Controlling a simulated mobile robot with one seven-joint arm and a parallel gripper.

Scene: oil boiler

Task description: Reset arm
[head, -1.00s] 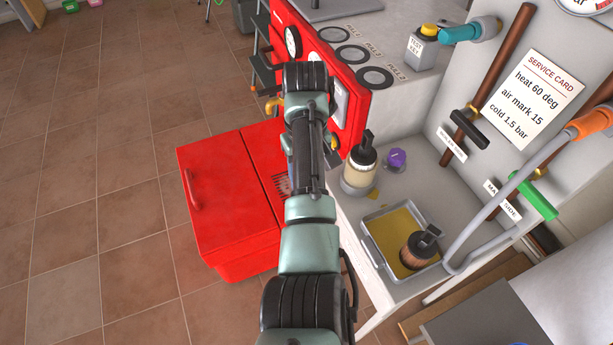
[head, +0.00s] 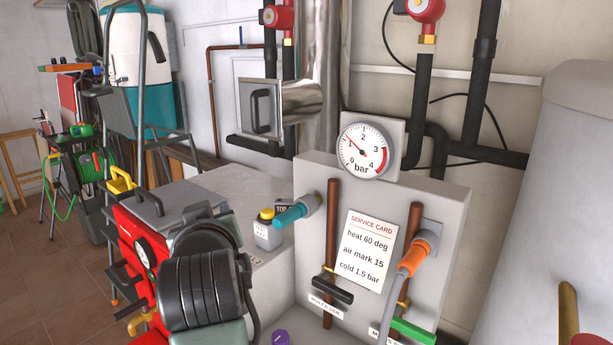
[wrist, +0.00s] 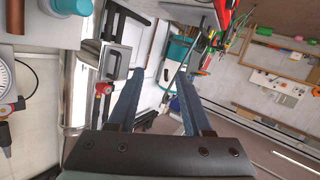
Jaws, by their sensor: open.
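My gripper (wrist: 158,78) shows in the wrist view with its two bluish fingers apart and nothing between them. In the head view my arm's dark ribbed joint and pale green links stand at lower left, in front of the red boiler (head: 130,222). The fingers cannot be made out in the head view. In the wrist view the room appears turned on its side, with the silver flue pipe (wrist: 76,85) left of the fingers.
A grey panel carries a pressure gauge (head: 364,151), a service card (head: 366,250), a black-handled valve (head: 332,287) and a green-handled valve (head: 413,331). A teal connector (head: 292,213) and an orange-ended hose (head: 414,258) project from it. A grey tank (head: 545,190) stands at right.

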